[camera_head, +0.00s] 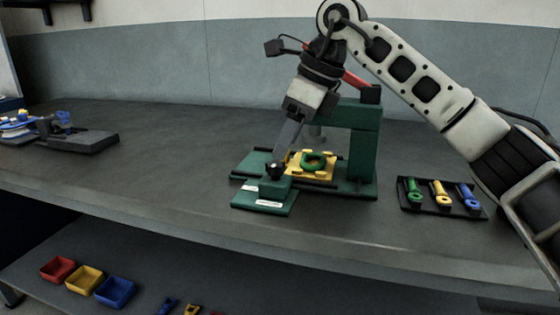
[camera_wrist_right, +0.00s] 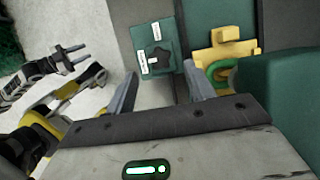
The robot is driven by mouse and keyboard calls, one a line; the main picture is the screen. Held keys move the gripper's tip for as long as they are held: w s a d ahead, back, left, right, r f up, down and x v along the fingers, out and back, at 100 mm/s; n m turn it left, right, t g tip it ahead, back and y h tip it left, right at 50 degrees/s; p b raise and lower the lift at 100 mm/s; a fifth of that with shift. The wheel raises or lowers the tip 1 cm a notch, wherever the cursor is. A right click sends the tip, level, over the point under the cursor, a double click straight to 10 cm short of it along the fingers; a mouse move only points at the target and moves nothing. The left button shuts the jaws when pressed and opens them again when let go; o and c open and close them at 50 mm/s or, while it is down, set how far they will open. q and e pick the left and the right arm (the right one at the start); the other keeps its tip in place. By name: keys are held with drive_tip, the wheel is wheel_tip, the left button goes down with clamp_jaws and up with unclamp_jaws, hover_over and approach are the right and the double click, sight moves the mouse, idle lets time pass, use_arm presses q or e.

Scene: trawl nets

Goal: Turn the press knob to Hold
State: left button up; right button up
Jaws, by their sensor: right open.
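The green press (camera_head: 364,135) stands on the bench, and its post and base also show in the wrist view (camera_wrist_right: 285,95). Its black star-shaped knob (camera_head: 275,170) sits on a small green panel (camera_head: 262,206) at the front left of the base. In the wrist view the knob (camera_wrist_right: 158,60) has white labels above it and to its left; their writing is too small to read. My right gripper (camera_head: 279,150) points down, just above and behind the knob in the head view. In the wrist view the right gripper (camera_wrist_right: 160,92) is open and empty, its fingers apart below the knob's place in the picture.
A yellow fixture (camera_head: 297,164) with a green ring (camera_head: 313,160) lies on the press base. A black tray (camera_head: 440,207) with green, yellow and blue pieces is at the right. A dark stand (camera_head: 75,140) is at the left. Coloured bins (camera_head: 85,280) sit on the lower shelf.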

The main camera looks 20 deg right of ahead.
sight(277, 164)
use_arm(q)
drive_tip(key=shift+w+d+f, duration=0.15)
drive_tip(key=shift+w+f, duration=0.05)
drive_tip(key=shift+f, duration=0.45)
use_arm(e)
drive_tip(key=shift+x, duration=2.1)
drive_tip(key=c, duration=1)
use_arm(q)
drive_tip(key=shift+r, duration=0.1)
